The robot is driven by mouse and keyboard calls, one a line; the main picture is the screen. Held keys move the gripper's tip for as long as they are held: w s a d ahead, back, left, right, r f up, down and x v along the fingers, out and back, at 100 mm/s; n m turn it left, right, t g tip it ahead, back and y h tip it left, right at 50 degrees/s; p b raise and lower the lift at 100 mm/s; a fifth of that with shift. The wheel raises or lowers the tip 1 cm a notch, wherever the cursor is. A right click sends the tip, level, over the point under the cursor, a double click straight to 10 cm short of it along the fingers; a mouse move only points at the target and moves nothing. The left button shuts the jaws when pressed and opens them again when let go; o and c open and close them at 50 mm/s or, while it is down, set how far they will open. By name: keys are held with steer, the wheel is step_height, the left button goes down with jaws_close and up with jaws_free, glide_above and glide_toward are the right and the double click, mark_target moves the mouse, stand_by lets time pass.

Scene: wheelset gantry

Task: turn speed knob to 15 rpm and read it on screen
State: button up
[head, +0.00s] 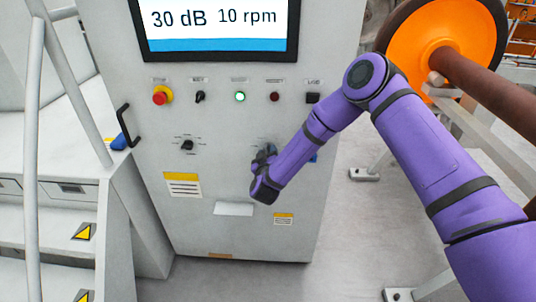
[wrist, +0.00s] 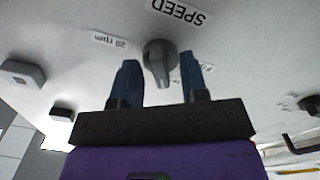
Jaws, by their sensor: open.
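The screen (head: 217,24) on the grey cabinet reads "30 dB" and "10 rpm". The speed knob (wrist: 158,62) is a grey dial with a raised grip, under an upside-down "SPEED" label (wrist: 180,12) in the wrist view. A "20 rpm" mark (wrist: 109,40) shows to its left; a mark on its right is mostly hidden by a finger. My gripper (wrist: 159,60) is open, with one blue finger on each side of the knob's grip. I cannot tell whether either finger touches it. In the head view my gripper (head: 264,158) largely hides the knob.
A second knob (head: 187,146) sits left on the cabinet. Above are a red emergency stop (head: 160,96), a black switch (head: 200,97) and a lit green button (head: 239,97). A handle (head: 126,126) and steps stand left; an orange wheel (head: 435,45) stands right.

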steer(key=shift+c, duration=0.4)
jaws_close()
steer(key=shift+m, duration=0.3)
steer(key=m, duration=1.1)
steer(key=shift+a, duration=0.1)
